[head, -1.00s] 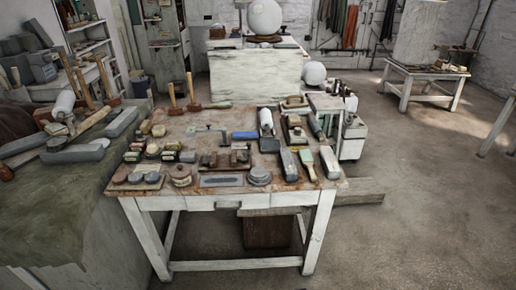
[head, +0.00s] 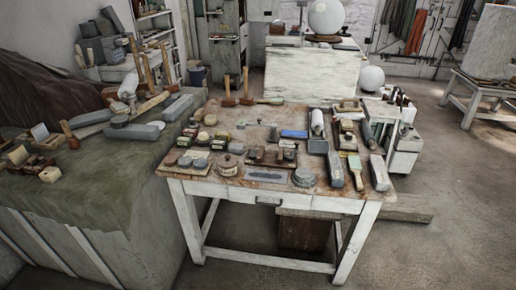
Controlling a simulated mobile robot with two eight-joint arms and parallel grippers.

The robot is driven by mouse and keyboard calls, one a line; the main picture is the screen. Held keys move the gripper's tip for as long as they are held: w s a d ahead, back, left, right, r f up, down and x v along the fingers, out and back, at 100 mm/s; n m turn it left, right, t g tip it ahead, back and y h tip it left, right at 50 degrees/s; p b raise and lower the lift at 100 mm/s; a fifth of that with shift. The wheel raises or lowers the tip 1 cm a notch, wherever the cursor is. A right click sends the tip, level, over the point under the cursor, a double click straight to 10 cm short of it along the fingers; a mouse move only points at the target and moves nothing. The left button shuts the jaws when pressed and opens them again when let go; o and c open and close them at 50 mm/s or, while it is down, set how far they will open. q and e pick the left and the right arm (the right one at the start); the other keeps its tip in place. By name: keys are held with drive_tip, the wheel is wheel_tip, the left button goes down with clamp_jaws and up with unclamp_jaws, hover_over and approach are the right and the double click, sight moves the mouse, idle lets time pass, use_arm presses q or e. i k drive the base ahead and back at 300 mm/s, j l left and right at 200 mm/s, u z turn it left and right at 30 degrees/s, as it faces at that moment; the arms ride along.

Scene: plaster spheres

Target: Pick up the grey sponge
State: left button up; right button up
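The work table (head: 235,187) with a brown, worn top stands in the middle of the head view, crowded with small tools. I cannot tell for sure which item is the grey sponge. Small round grey pieces (head: 185,161) lie at the table's front left, with small pale and tan lumps (head: 203,137) behind them. A grey round stack (head: 304,177) sits at the front edge. Long grey blocks (head: 379,172) lie at the right end. Neither of my grippers is in view.
A bench with a green cloth (head: 100,205) stands close on the left, holding grey blocks, a mallet (head: 69,134) and small wooden boxes (head: 40,133). A white plinth (head: 312,75) and plaster sphere (head: 326,16) stand behind. The floor (head: 450,220) at right is mostly clear.

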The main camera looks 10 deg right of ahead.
sight(233, 148)
drive_tip(key=i+z, duration=0.25)
drive_tip(key=i, duration=0.2)
drive_tip(key=i+j+z, duration=0.2)
drive_tip(key=i, duration=0.25)
drive_tip(key=i+j+z, duration=0.1)
drive_tip(key=i+z, duration=0.15)
drive_tip(key=i, duration=0.15)
drive_tip(key=i+j+z, duration=0.25)
drive_tip(key=i+j, duration=0.05)
drive_tip(key=i, duration=0.1)
